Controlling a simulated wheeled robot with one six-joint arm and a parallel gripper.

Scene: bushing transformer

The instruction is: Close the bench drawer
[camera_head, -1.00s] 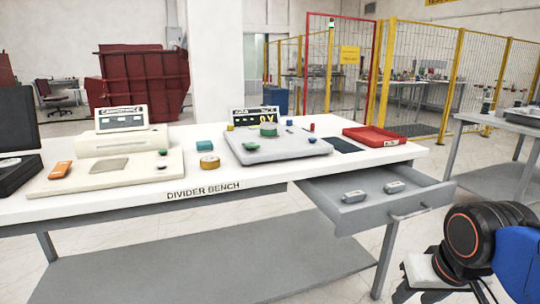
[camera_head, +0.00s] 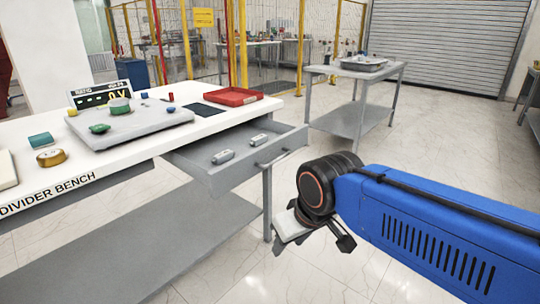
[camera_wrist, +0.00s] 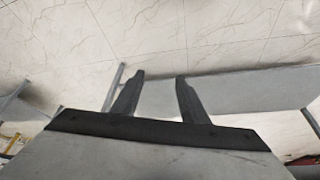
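The bench drawer (camera_head: 210,178) is grey and pulled out from under the right end of the divider bench (camera_head: 130,152). Its bar handle (camera_head: 272,159) is on the front panel, facing right. Two small grey parts lie in the drawer. My gripper (camera_head: 311,243) hangs in front of and to the right of the drawer, apart from it. In the wrist view my gripper's two dark fingers (camera_wrist: 157,88) are spread with nothing between them. Pale floor and a grey surface show beyond them. The drawer handle cannot be made out in the wrist view.
A red tray (camera_head: 232,97) and a grey instrument (camera_head: 130,125) stand on the bench top. A lower shelf (camera_head: 175,250) runs under the bench. A second table (camera_head: 345,73) stands behind on the right. Tiled floor (camera_head: 250,285) is open around my arm.

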